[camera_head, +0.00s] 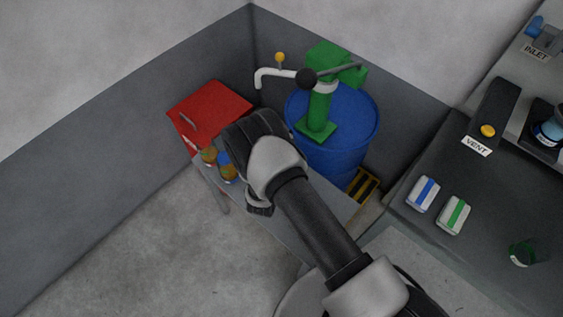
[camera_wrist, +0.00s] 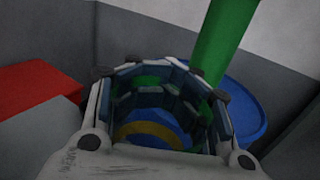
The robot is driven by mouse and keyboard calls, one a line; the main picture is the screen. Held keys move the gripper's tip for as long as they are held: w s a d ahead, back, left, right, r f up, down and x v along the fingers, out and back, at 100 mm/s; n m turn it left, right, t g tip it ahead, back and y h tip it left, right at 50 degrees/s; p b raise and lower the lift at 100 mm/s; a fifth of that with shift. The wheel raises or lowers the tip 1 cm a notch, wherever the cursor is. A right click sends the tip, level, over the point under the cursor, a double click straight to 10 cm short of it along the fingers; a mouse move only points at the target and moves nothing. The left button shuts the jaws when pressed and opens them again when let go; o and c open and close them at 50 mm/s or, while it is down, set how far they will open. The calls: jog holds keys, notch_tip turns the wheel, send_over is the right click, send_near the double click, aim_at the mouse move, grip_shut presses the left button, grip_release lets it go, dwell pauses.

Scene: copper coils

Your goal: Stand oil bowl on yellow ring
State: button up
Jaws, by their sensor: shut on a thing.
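My gripper (camera_head: 250,130) is over the grey bench in the head view, seen mostly from behind, with its fingertips hidden. In the wrist view its dark jointed fingers (camera_wrist: 165,72) close around a space with a blue round surface and an ochre band (camera_wrist: 155,129). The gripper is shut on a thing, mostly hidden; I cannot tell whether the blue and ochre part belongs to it. Two small brown vessels stand by the gripper's left side, one with an orange top (camera_head: 209,156) and one with a blue top (camera_head: 227,172). I cannot make out a yellow ring for certain.
A blue drum (camera_head: 335,160) with a green pump (camera_head: 319,110) stands behind the bench (camera_head: 335,205). A red box (camera_head: 207,108) is at the back left. Blue-striped (camera_head: 423,194) and green-striped (camera_head: 453,215) blocks lie on the dark right counter. The floor at left is clear.

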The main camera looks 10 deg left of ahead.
notch_tip(320, 180, down, 14)
jog(key=b, duration=0.5)
jog(key=shift+f, duration=0.15)
jog(key=shift+f, duration=0.1)
jog(key=shift+f, duration=0.15)
jog(key=o, duration=1.5)
jog(key=shift+o, duration=0.2)
jog(key=shift+s+r, duration=0.1)
jog(key=shift+r, duration=0.15)
jog(key=s+p, duration=0.1)
jog(key=s, duration=0.2)
jog(key=s+p, duration=0.1)
jog(key=s, duration=0.3)
jog(key=s+p, duration=0.1)
jog(key=s, duration=0.3)
jog(key=shift+s+a, duration=0.2)
jog(key=shift+a, duration=0.1)
jog(key=shift+s, duration=0.2)
